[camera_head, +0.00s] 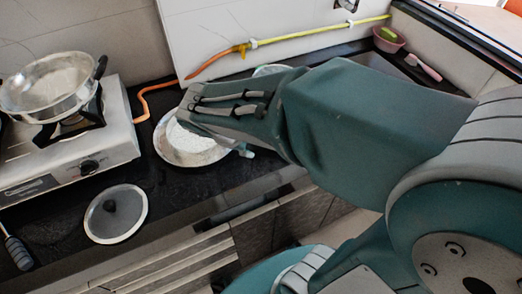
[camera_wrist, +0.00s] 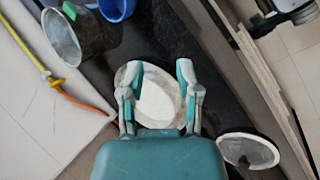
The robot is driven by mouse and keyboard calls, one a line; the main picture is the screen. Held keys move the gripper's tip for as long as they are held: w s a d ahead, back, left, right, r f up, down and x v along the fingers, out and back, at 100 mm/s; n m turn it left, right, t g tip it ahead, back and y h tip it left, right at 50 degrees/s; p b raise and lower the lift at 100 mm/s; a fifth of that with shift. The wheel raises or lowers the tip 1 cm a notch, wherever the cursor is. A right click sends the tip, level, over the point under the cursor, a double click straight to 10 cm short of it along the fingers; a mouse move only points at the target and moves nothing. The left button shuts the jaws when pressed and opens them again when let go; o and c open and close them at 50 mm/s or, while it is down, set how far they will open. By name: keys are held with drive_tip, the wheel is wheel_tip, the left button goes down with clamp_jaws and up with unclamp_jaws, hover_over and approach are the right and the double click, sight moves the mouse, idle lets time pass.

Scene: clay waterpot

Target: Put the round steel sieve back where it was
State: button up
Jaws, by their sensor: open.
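A round, shallow steel piece with a whitish middle (camera_head: 185,152) lies on the dark counter right of the stove. It looks like the sieve, but I cannot make out any mesh. It also shows in the wrist view (camera_wrist: 157,102), between and beyond my fingers. My gripper (camera_wrist: 158,68) is open, with one finger over each side of the round piece. I cannot tell whether the fingers touch it. In the head view my arm hides part of its right side and most of my gripper.
A steel pan (camera_head: 50,90) sits on the stove (camera_head: 70,165) at left. A lid with a dark knob (camera_head: 116,213) lies near the counter's front. An orange-yellow hose (camera_head: 290,36) runs along the wall. A metal pot (camera_wrist: 62,38) and blue vessel (camera_wrist: 117,10) stand beyond the round piece.

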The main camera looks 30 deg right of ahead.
drive_tip(key=s+a+r+m+t+y, duration=0.1)
drive_tip(key=s+r+m+t+y, duration=0.2)
drive_tip(key=s+r+m+y, duration=0.2)
drive_tip(key=shift+s+a+r+m+t, duration=0.15)
drive_tip(key=shift+s+r+m+t, duration=0.15)
drive_tip(key=shift+s+r+m, duration=1.1)
